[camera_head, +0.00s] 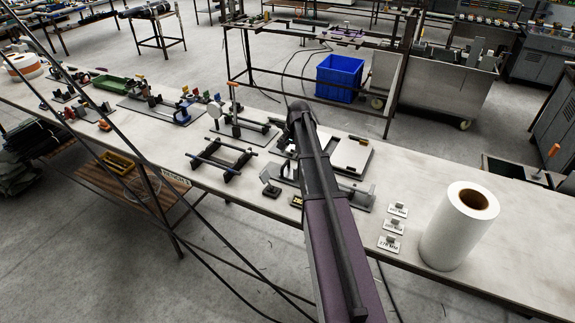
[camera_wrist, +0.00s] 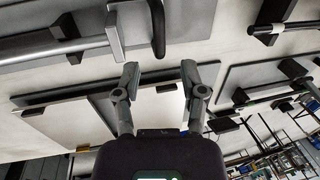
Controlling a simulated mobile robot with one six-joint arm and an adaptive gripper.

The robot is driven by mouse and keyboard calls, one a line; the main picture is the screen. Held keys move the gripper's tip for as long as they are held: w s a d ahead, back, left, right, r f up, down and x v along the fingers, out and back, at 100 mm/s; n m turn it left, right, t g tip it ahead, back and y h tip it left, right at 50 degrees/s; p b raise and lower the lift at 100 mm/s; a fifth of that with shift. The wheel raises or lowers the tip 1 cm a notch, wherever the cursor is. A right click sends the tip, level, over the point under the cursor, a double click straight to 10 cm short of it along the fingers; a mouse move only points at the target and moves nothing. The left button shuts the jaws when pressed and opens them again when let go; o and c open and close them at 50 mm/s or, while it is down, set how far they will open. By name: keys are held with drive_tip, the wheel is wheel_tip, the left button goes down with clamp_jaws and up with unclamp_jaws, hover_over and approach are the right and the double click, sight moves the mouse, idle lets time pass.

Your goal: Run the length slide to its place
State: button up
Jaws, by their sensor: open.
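My gripper (camera_wrist: 158,72) is open, its two fingers apart with nothing between them, in the wrist view. Just beyond the fingertips are an upright grey block (camera_wrist: 115,36) beside a round rod (camera_wrist: 45,50) and a black curved handle (camera_wrist: 158,28). Which part is the length slide I cannot tell for sure. In the head view my arm covers the gripper and part of a grey base plate with fittings (camera_head: 355,195). A flat light plate fixture (camera_head: 350,153) lies just behind it, partly covered by my arm.
Small length cards (camera_head: 393,226) and a large white roll (camera_head: 458,225) stand right on the workbench (camera_head: 520,235). A two-rod frame (camera_head: 222,160) and an upright-handled fixture (camera_head: 240,128) lie left of my arm. A blue crate (camera_head: 339,77) is on the floor behind.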

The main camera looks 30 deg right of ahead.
sight(286, 162)
drive_tip(key=shift+w+a+f+b, duration=0.1)
drive_tip(key=shift+w+f+b, duration=0.05)
drive_tip(key=shift+f+b, duration=0.6)
drive_tip(key=shift+w+a+f+b, duration=0.1)
drive_tip(key=shift+a+f+b, duration=0.05)
drive_tip(key=shift+f+b, duration=0.6)
drive_tip(key=shift+w+a+f+b, duration=0.15)
drive_tip(key=shift+f+b, duration=0.45)
drive_tip(key=shift+f, duration=0.3)
clamp_jaws()
